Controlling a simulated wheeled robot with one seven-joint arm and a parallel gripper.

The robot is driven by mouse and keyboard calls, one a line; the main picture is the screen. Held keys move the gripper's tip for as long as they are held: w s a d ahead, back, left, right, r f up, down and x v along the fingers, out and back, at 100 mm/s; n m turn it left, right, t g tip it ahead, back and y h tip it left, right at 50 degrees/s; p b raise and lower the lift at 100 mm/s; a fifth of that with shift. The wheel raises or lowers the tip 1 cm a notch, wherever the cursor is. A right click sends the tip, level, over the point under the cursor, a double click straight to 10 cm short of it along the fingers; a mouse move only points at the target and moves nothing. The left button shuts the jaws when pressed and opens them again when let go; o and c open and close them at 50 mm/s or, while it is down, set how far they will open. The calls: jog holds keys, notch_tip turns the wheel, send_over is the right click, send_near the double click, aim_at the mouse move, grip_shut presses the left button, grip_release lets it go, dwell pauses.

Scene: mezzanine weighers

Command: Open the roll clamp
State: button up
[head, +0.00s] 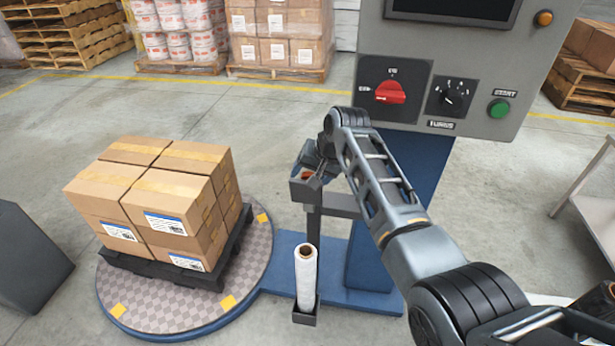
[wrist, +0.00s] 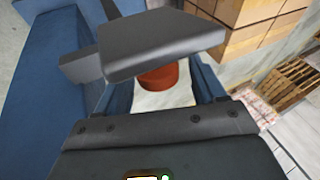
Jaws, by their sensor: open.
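The roll clamp (head: 307,188) is a dark grey bracket at the top of a post, with a reddish-brown part showing in it. In the wrist view, its broad dark plate (wrist: 160,45) fills the upper middle and partly covers a reddish-brown rounded part (wrist: 158,77). My gripper (head: 312,168) is at the clamp, with its jaws open. In the wrist view, my gripper (wrist: 160,92) has one finger on each side of the rounded part. I cannot tell whether either finger touches it. A white film roll (head: 306,278) with a brown core stands upright below the clamp.
A control panel (head: 462,60) with a red switch stands behind my arm on a blue column. Stacked cartons (head: 150,205) sit on a dark pallet on the round turntable (head: 165,316) at left. A grey table (head: 600,185) is at right.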

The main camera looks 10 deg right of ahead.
jog(key=v, duration=0.5)
jog(key=shift+s+r, duration=0.15)
jog(key=shift+r, duration=0.05)
jog(key=shift+d, duration=0.1)
